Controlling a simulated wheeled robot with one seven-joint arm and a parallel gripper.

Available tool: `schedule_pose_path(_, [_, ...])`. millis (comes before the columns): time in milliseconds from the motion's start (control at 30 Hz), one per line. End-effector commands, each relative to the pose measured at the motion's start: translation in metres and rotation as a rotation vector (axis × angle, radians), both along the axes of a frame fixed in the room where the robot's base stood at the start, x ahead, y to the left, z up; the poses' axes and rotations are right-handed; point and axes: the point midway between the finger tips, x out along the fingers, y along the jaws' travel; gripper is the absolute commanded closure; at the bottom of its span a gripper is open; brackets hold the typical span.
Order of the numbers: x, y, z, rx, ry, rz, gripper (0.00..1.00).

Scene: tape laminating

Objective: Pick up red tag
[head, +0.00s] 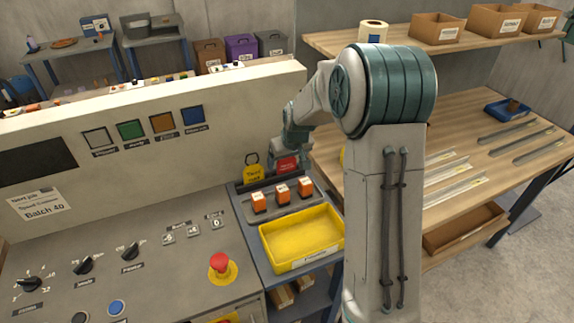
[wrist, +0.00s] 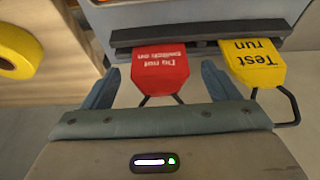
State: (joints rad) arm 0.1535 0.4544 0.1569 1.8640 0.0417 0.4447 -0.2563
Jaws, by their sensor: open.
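The red tag (wrist: 160,72) reads "Do not switch on" and shows upside down in the wrist view. It stands in a dark slotted holder (wrist: 125,36) with a dark wire loop at its end. My gripper (wrist: 160,90) is open, with one finger on each side of the red tag and a gap to each. The red tag also shows in the head view (head: 287,165), just below my gripper (head: 290,155), which partly hides it. A yellow "Test run" tag (wrist: 255,63) stands in the same holder, beside the right finger in the wrist view.
Orange blocks (head: 282,193) stand in a row in front of the holder, with a yellow tray (head: 270,248) nearer. A control panel with a red emergency button (head: 222,262) is at the left. A wooden bench (head: 460,128) with metal strips is at the right. A yellow roll (wrist: 15,50) lies left in the wrist view.

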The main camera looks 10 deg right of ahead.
Motion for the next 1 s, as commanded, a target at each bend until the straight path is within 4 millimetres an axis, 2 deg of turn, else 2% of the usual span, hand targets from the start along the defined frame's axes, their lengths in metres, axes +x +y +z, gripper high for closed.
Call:
schedule_pose_path(100, [0.0, 0.0, 0.0, 0.0, 0.0, 0.0, 0.18])
schedule_pose_path(267, [0.0, 0.0, 0.0, 0.0, 0.0, 0.0, 0.63])
schedule_pose_path(300, [0.0, 0.0, 0.0, 0.0, 0.0, 0.0, 0.66])
schedule_pose_path(667, [0.0, 0.0, 0.003, 0.0, -0.001, -0.001, 0.66])
schedule_pose_path(833, [0.0, -0.001, 0.018, 0.0, -0.004, -0.001, 0.66])
schedule_pose_path(967, [0.001, -0.001, 0.04, 0.0, -0.006, -0.002, 0.66])
schedule_pose_path(1000, [-0.004, -0.003, 0.044, 0.0, -0.002, -0.004, 0.66])
